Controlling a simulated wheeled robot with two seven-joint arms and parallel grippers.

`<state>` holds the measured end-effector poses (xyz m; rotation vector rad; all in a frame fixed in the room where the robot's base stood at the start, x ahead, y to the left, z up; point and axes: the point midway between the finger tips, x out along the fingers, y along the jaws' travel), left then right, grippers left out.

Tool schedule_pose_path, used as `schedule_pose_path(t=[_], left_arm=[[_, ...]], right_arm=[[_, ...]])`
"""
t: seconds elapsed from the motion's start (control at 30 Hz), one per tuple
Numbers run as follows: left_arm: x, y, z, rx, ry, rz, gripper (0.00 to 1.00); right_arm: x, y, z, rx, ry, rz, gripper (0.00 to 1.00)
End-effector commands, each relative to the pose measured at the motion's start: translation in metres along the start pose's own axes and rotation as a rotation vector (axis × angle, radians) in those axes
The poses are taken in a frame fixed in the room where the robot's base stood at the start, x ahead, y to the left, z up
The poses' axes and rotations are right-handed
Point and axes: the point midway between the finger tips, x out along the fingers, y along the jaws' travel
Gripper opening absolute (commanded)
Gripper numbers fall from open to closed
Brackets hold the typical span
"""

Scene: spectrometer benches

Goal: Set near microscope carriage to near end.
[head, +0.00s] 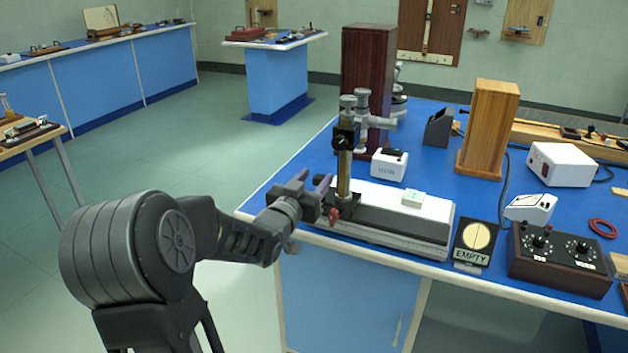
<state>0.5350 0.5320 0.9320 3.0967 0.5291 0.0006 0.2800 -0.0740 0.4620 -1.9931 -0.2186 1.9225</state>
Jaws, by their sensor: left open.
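The near microscope (395,228) lies along the front edge of the blue bench, with a long dark base and a pale top. Its carriage bears an upright brass column (344,175) with a grey microscope tube (365,122) at the top. The column stands at the left end of the base. A small red part (333,216) shows low beside the column. My left gripper (328,198) is open at the left end of the base, close beside the column's lower part. Whether it touches the column or carriage I cannot tell. My right gripper is out of view.
A pale block (413,198) lies on the microscope's top. An EMPTY sign (473,243) and a dark control box (560,258) stand to the right. A small white meter (389,164), a dark wooden case (367,85) and a lighter wooden case (488,128) stand behind.

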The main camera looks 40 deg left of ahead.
Motion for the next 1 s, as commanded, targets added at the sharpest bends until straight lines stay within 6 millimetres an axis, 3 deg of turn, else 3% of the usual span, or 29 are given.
schedule_pose_path(t=[0.27,0.63,1.0], left_arm=[[-0.015,0.0,0.0,0.0,0.001,-0.001,0.45],[-0.071,-0.001,0.0,0.001,0.001,-0.002,0.45],[-0.078,-0.001,0.0,0.0,0.0,-0.001,0.45]], right_arm=[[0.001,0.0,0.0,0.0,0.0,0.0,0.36],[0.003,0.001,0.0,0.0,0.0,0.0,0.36],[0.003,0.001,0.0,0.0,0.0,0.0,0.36]])
